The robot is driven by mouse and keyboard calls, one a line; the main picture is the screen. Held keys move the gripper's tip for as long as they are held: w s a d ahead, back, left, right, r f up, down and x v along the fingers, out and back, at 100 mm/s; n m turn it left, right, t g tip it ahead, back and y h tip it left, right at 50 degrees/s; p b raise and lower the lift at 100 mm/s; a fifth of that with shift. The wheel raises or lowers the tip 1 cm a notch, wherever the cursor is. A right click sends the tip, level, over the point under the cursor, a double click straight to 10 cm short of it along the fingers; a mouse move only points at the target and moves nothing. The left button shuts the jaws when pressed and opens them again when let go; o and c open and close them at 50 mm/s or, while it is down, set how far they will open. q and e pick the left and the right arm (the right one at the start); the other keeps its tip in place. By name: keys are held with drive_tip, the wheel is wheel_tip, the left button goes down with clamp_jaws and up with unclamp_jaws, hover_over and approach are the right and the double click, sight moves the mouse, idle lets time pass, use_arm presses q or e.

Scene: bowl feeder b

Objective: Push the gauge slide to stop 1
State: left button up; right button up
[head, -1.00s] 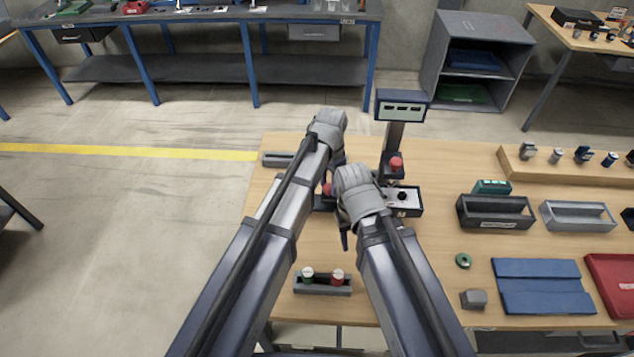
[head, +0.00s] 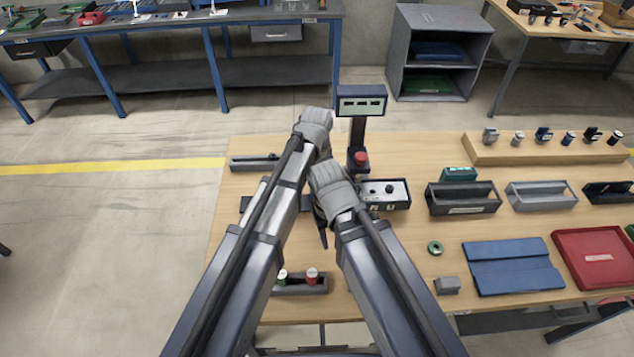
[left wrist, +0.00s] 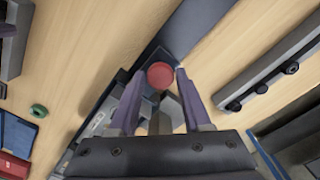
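A red round knob (left wrist: 160,76), seemingly the gauge slide's, sits on a dark blue rail (left wrist: 190,28). In the head view my arms hide the knob, and the rail (head: 256,204) shows left of them. My left gripper (left wrist: 158,72) is open, one finger on each side of the knob; I cannot tell if they touch it. A white control box (head: 384,193) with a black knob is at the rail's right. My right gripper (head: 322,236) points down in front of the rail. One dark finger shows, its opening hidden. Stop 1 cannot be made out.
A post with a display (head: 361,101) and a red button (head: 361,158) stands behind the grippers. A holder (head: 300,288) with a green and a red item is in front. A grey rail (head: 250,163) lies at back left. Trays and a blue mat (head: 512,267) fill the right side.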

use_arm(q)
drive_tip(key=o, duration=0.3)
drive_tip(key=shift+r, duration=0.1)
wheel_tip(320, 180, up, 8)
drive_tip(key=p, duration=0.8)
drive_tip(key=shift+f, duration=0.2)
drive_tip(key=shift+a, duration=0.1)
drive_tip(key=s+a+n, duration=0.4)
drive_tip(key=s+a, duration=0.2)
drive_tip(key=a, duration=0.4)
drive_tip(key=s+a+n, duration=0.5)
drive_tip(key=s+a, duration=0.1)
drive_tip(key=a, duration=0.3)
drive_tip(key=s+d+f+m+y+b, duration=0.1)
drive_tip(key=s+d+f+m+b, duration=0.2)
drive_tip(key=s+d+f+b, duration=0.3)
drive_tip(key=d+f+b, duration=0.2)
drive_tip(key=d, duration=0.2)
drive_tip(key=shift+d+f+m+b, duration=0.25)
drive_tip(key=shift+d+m+b, duration=0.1)
drive_tip(key=shift+m+b, duration=0.05)
